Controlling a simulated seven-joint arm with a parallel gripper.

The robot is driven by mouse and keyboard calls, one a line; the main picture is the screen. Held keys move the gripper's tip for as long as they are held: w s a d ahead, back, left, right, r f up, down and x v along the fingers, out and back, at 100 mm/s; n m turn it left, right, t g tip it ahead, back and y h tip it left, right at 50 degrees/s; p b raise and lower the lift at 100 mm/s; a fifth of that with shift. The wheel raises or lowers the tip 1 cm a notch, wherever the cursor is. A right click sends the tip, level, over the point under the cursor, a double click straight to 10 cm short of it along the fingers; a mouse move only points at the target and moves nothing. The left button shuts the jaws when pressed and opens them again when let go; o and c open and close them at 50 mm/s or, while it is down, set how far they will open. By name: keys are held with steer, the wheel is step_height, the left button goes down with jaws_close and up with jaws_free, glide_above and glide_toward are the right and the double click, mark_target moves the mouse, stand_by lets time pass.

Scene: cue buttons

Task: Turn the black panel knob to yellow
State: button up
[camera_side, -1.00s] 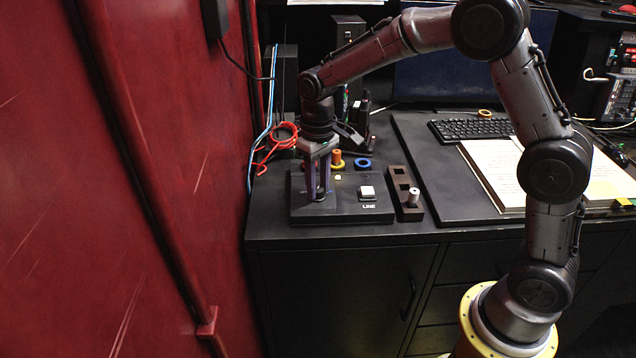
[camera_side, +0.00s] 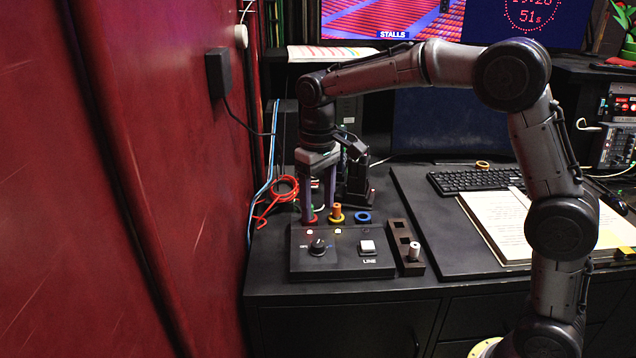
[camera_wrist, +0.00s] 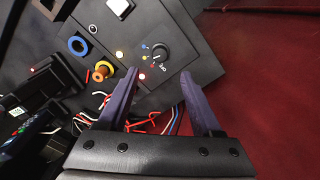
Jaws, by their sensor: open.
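The black panel (camera_side: 340,267) lies near the desk's front edge. Its black knob (camera_side: 318,246) stands at the panel's left and also shows in the wrist view (camera_wrist: 159,53), with small coloured dots beside it. Which dot the pointer faces is too small to tell. My gripper (camera_side: 318,218) is open and empty, pointing down behind the knob, over the panel's back edge. In the wrist view its spread fingers (camera_wrist: 159,75) lie just short of the knob, apart from it.
A white button (camera_side: 367,246) sits right of the knob. A dark block (camera_side: 397,232) holds a white peg (camera_side: 414,251). The red wall (camera_side: 130,200) stands close left.

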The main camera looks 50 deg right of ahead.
steer(key=shift+r, duration=2.3)
